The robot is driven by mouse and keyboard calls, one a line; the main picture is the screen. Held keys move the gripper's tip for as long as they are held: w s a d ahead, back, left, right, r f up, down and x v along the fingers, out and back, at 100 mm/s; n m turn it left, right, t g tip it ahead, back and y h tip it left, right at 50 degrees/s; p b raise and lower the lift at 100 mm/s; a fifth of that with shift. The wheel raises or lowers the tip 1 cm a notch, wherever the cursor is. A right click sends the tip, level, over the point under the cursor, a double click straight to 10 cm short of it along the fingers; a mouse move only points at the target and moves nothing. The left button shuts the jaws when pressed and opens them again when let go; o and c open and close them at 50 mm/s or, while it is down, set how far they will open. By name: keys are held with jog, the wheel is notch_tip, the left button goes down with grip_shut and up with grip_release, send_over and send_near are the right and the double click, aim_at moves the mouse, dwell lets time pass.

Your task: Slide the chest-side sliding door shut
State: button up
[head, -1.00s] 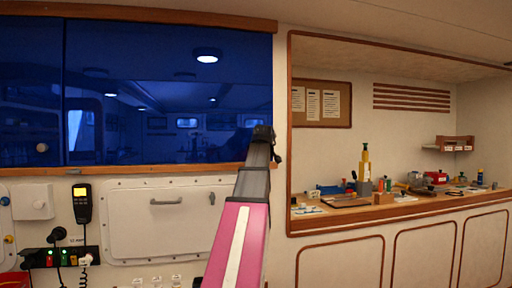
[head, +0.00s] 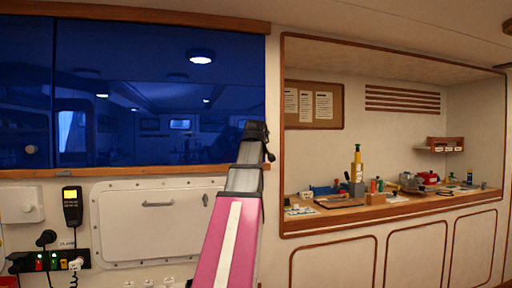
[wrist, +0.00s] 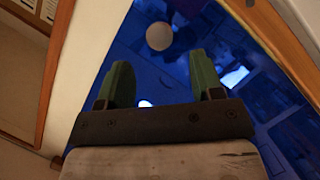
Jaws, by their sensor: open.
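Dark blue glass sliding door panels (head: 150,75) fill a wood-framed opening on the wall at left in the head view. A vertical seam divides them, and a small round knob (head: 31,149) sits on the left panel. In the wrist view, a pale round knob (wrist: 159,36) stands on the blue glass, beyond and roughly between my fingertips. My gripper (wrist: 162,82) is open and empty, its green fingers apart and not touching the knob. In the head view my arm reaches up to the right end of the glass and hides part of it; the fingers cannot be made out there.
A wooden rail (head: 110,173) runs below the glass. A white hatch (head: 150,222), a handset (head: 72,206) and a switch panel (head: 52,261) are underneath. A cluttered workbench (head: 400,207) sits in a recess at right.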

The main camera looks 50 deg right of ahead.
jog(key=v, duration=0.4)
jog(key=shift+f, duration=0.15)
dwell(0.4)
